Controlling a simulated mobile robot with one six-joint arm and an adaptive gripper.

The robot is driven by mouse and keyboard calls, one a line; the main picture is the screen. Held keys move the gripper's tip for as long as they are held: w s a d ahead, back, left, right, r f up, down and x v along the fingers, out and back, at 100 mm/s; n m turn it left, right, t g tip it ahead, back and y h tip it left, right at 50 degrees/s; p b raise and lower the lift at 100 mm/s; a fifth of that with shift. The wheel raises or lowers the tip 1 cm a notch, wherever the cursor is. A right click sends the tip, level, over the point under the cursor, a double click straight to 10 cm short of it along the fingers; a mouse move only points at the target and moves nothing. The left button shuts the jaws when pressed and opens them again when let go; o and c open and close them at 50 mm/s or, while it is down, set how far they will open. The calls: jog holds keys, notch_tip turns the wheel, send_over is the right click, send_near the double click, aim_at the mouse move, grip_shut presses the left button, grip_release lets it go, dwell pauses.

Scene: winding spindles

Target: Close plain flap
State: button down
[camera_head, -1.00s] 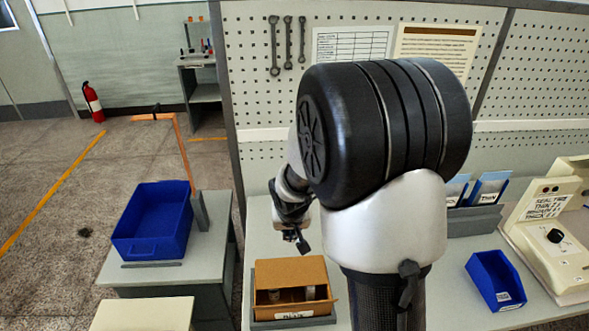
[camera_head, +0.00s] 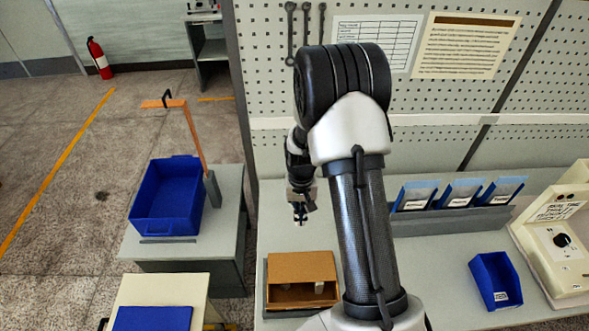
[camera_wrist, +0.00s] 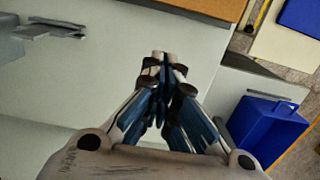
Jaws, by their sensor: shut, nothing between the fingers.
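A brown cardboard box (camera_head: 302,267) stands on the bench in the head view, left of my arm. Its top is covered by a brown panel. Its front is open, and small pale items (camera_head: 319,287) show inside. Its lower front edge is near the bottom of the picture, and I cannot clearly tell which panel is the plain flap. My gripper (camera_head: 300,217) is above and behind the box, pointing down, empty and apart from it. In the wrist view, my gripper's fingers (camera_wrist: 164,62) are together, and a brown surface (camera_wrist: 205,7) shows at the top edge.
A blue bin (camera_head: 167,200) is on a side table at left, beside an orange post (camera_head: 194,135). A rack of labelled blue pockets (camera_head: 460,193), a small blue bin (camera_head: 495,280) and a cream control box (camera_head: 562,241) are at right. Bare bench lies behind the box.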

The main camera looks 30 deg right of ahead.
jog(key=w+d+r, duration=0.1)
jog(key=w+r, duration=0.2)
jog(key=r, duration=0.5)
jog(key=shift+d+r, duration=0.25)
jog(key=shift+r, duration=0.1)
